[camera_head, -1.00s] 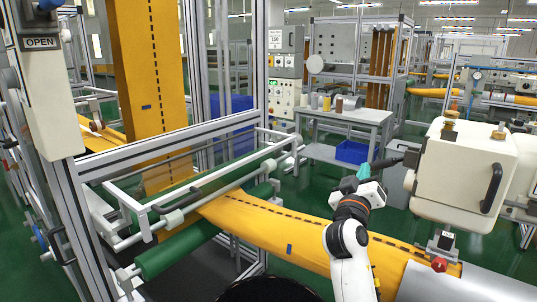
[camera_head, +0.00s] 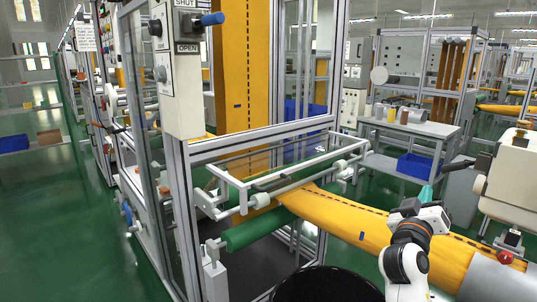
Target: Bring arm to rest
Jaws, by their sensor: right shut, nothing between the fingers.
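My right arm (camera_head: 405,262), white and dark grey, rises from the bottom right of the head view. My right gripper (camera_head: 427,193), with teal fingers, points up and away, shut and empty. In the picture it stands in front of the yellow felt tube (camera_head: 350,222) and the green floor, left of the white machine box. I cannot tell its exact distance from either. My left arm and gripper are not in view.
A metal frame holds green rollers (camera_head: 262,228) and a control post (camera_head: 177,90) marked SHUT and OPEN. The white machine box (camera_head: 512,180) stands at right, with a dark handle reaching toward my gripper. A grey table (camera_head: 410,128) stands behind. Green floor (camera_head: 65,215) is open at left.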

